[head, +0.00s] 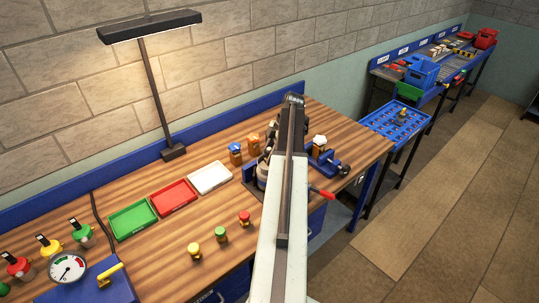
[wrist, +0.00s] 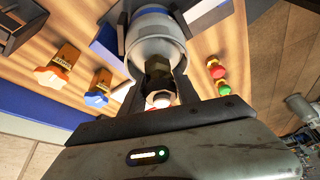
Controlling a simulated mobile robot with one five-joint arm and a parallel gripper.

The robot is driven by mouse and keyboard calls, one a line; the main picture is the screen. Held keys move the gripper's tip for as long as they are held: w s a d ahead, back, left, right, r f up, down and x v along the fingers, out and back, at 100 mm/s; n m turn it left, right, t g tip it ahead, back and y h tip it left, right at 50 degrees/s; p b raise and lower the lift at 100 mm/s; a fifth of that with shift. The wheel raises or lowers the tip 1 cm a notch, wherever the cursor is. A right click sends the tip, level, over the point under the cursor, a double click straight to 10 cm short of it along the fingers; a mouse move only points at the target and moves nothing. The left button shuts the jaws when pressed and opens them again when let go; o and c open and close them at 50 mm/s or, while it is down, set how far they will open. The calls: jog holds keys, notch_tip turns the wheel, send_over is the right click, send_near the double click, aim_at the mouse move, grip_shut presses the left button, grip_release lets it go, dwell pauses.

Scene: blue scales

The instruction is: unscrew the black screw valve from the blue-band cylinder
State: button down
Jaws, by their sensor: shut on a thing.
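The blue-band cylinder (wrist: 152,42) is at the top middle of the wrist view, grey-white with a blue band near the upper edge of the picture. The black screw valve (wrist: 158,66) sits at its near end, between my fingers. A pale hexagonal piece (wrist: 160,99) shows at the valve's near side. My gripper (wrist: 158,76) is shut on the valve, one finger on each side. In the head view my arm covers most of this spot, so the gripper and valve cannot be made out clearly there.
An orange-knobbed valve (wrist: 54,74) and a blue-knobbed valve (wrist: 98,92) stand beside the cylinder. A blue vise (head: 325,163) is right of my arm. Green (head: 133,219), red (head: 173,198) and white (head: 210,177) trays lie left. Yellow, green and red knobs stand in front.

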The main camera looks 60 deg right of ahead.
aim_at(269, 149)
jog(key=shift+r+p, duration=0.95)
jog(key=shift+r, duration=0.15)
notch_tip(269, 149, up, 5)
jog(key=p, duration=0.5)
jog(key=shift+f, duration=0.1)
